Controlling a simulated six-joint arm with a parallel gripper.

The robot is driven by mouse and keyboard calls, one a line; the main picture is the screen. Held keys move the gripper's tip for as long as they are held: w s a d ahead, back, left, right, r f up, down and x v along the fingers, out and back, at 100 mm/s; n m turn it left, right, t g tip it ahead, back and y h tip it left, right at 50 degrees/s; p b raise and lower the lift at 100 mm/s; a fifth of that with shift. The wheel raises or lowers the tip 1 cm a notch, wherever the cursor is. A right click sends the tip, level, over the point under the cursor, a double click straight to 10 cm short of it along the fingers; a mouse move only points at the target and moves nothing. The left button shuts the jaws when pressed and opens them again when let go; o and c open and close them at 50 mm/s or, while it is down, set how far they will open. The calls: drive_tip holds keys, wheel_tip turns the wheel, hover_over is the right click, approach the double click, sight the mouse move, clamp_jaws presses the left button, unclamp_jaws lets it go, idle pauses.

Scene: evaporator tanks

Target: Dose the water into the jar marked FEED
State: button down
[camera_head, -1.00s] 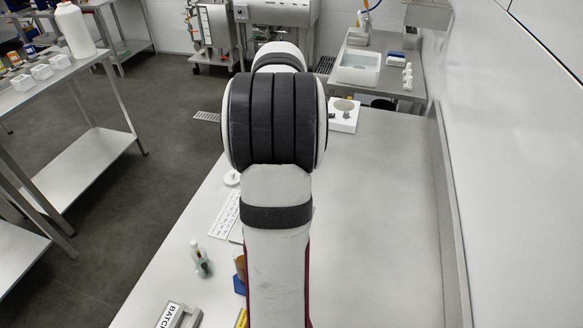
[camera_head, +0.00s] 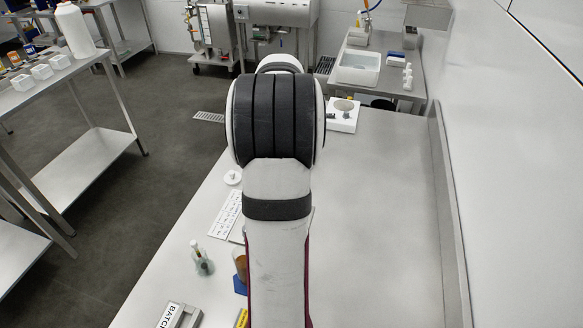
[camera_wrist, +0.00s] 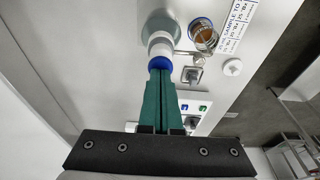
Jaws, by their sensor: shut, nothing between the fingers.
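My gripper (camera_wrist: 160,75) shows in the wrist view as two green fingers lying together, shut and empty. Its tips are right at the blue ring of a white-topped piece (camera_wrist: 159,46) standing on a rounded grey body; I cannot tell whether they touch it. A round jar with amber content (camera_wrist: 203,36) stands just right of it. In the head view my arm hides my gripper. An amber vessel (camera_head: 241,262) there is partly hidden by my arm, and a small vessel with a pale top (camera_head: 201,262) stands left of it. I can read no FEED mark.
A printed card (camera_wrist: 237,25), a white round cap (camera_wrist: 232,67) and a small metal-framed part (camera_wrist: 191,76) lie near the jar. A BATCH sign (camera_head: 172,316) stands at the bench's front left. The bench's right side (camera_head: 380,220) is clear up to the wall.

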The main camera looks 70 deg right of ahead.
drive_tip(key=shift+f, duration=0.55)
drive_tip(key=shift+r, duration=2.25)
drive_tip(key=shift+f, duration=2.25)
drive_tip(key=shift+r, duration=2.25)
